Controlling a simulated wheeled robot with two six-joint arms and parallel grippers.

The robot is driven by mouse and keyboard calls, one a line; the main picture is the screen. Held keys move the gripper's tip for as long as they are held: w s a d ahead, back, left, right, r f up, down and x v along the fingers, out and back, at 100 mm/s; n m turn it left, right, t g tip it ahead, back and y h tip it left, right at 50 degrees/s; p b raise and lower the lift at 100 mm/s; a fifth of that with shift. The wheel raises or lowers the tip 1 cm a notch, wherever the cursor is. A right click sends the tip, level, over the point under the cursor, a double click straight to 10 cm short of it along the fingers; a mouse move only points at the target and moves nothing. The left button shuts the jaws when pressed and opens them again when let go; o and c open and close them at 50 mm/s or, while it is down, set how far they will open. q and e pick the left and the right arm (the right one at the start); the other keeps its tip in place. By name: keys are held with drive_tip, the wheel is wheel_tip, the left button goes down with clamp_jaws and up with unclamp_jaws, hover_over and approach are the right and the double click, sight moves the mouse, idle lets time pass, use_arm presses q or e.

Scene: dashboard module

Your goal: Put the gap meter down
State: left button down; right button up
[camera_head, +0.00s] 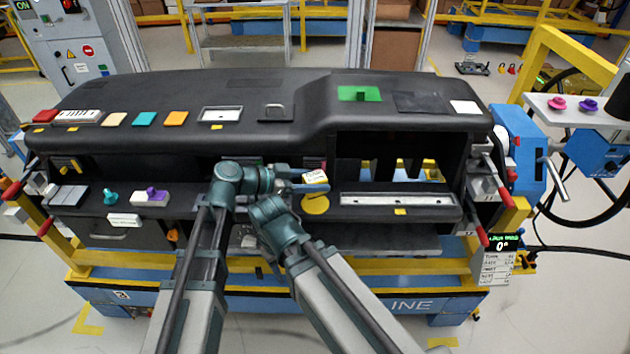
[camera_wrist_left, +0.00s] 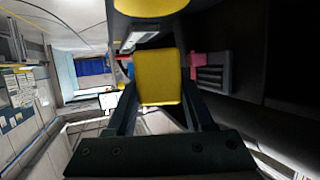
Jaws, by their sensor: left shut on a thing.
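The gap meter (camera_head: 315,177) is a small yellow block with a pale face in the head view. My left gripper (camera_head: 299,183) is shut on it, just in front of the dashboard's middle opening. In the left wrist view the yellow back of the gap meter (camera_wrist_left: 160,78) sits between the two fingers of my left gripper (camera_wrist_left: 160,95). A round yellow pad (camera_head: 316,205) lies just below the meter in the head view; I cannot tell the gap between them.
The black dashboard module (camera_head: 290,95) spans the bench, with coloured tiles along its top. A purple-knobbed white block (camera_head: 151,197) and a teal knob (camera_head: 110,197) sit on the left ledge. A long metal strip (camera_head: 397,200) lies right of the pad. Red-handled clamps (camera_head: 487,180) stand at the right end.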

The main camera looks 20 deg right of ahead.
sight(316, 177)
use_arm(q)
wheel_tip(316, 177, up, 6)
drive_tip(key=p, duration=0.5)
drive_tip(key=shift+r, duration=0.1)
drive_tip(key=shift+d, duration=0.1)
